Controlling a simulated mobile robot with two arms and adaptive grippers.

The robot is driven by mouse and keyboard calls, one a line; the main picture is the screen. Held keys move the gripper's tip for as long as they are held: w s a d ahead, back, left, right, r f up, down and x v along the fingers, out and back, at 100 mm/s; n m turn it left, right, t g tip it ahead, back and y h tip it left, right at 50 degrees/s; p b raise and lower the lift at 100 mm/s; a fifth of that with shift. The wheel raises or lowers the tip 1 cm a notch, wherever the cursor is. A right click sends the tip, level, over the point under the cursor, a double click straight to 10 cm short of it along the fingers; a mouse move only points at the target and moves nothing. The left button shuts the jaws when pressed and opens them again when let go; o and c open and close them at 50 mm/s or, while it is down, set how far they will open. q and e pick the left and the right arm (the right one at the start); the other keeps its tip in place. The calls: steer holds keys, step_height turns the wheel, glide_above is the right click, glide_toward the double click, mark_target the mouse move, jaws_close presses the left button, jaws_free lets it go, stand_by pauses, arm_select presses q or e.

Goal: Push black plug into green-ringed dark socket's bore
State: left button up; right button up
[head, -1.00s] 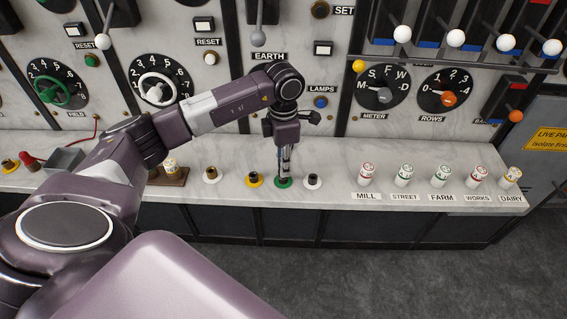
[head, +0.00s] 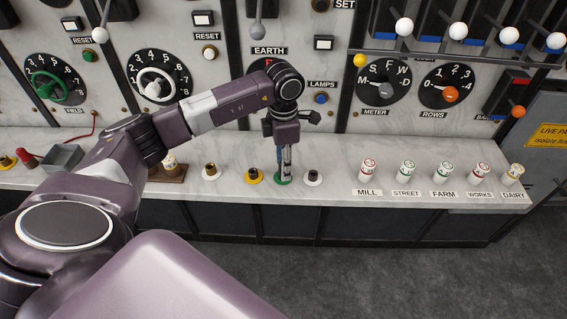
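The green-ringed socket (head: 282,182) stands on the marble shelf, between a yellow-ringed socket (head: 254,176) and a white-ringed one (head: 313,178). My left gripper (head: 286,172) points straight down directly over the green ring, its fingertips right at the socket. The fingers and the socket's upper part overlap, so I cannot make out the black plug or whether the fingers are closed on it. My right gripper is not in view.
Another white-ringed socket (head: 211,172) stands to the left, near a wooden block (head: 168,175) with a fuse. Several labelled white fuses, such as the MILL one (head: 367,170), stand to the right. A grey tray (head: 63,158) sits far left. The upright panel is close behind my gripper.

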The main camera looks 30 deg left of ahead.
arm_select(q)
step_height(320, 180, up, 12)
stand_by(0.6)
stand_by(0.5)
